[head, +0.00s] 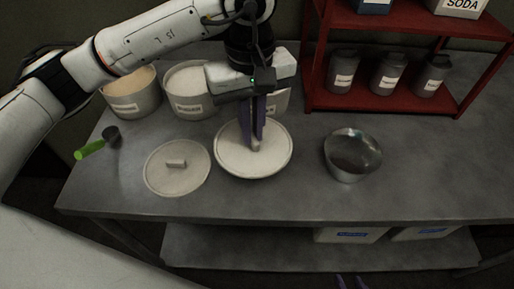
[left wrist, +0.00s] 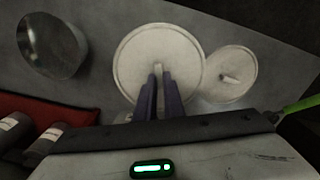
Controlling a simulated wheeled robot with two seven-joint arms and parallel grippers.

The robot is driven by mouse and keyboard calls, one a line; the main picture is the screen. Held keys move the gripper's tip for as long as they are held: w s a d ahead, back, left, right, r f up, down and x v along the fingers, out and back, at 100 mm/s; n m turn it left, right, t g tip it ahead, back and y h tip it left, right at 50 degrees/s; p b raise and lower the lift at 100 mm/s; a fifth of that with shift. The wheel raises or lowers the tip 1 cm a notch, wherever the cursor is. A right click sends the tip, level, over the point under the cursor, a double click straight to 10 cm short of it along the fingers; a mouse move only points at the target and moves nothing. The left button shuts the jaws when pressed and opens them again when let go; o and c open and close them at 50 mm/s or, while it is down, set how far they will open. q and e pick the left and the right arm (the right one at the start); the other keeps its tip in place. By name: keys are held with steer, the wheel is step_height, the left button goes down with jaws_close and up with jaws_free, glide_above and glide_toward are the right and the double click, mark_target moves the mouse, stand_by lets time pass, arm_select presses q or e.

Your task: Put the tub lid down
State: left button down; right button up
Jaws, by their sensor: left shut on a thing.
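My left gripper (head: 257,145) points down with its purple fingers shut on the knob of a round pale tub lid (head: 230,160). In the left wrist view the fingers (left wrist: 159,72) meet at the knob of this lid (left wrist: 130,65). The lid is level and looks larger than the second lid; whether it touches the table, I cannot tell. The second pale lid (head: 165,180) lies flat on the table to its left, its bar handle up. My right gripper (head: 351,282) shows only its purple fingertips at the bottom edge, apart and empty.
Open labelled tubs (head: 133,108) (head: 190,108) stand behind, another partly hidden by my gripper. A metal bowl (head: 352,165) stands right. A green-handled scoop (head: 90,149) lies left. A red rack (head: 400,103) with dark canisters stands back right. The grey table (head: 300,200) is bare in front.

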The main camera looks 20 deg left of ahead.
mark_target(251, 155)
arm_select(q)
steer(key=f, duration=0.4)
steer(key=shift+s, duration=0.3)
step_height(251, 155, down, 4)
steer(key=shift+r+p, duration=0.15)
steer(key=shift+p, duration=0.25)
steer(key=shift+f, duration=0.2)
arm_select(e)
steer(key=shift+s+r, duration=0.3)
steer(key=shift+s, duration=0.1)
arm_select(q)
steer(key=shift+f, duration=0.1)
arm_select(e)
steer(key=shift+f, duration=0.1)
arm_select(q)
steer(key=c, duration=2.3)
jaws_free()
steer(key=o, duration=0.4)
steer(key=shift+o, duration=0.2)
arm_select(e)
steer(key=shift+w, duration=0.15)
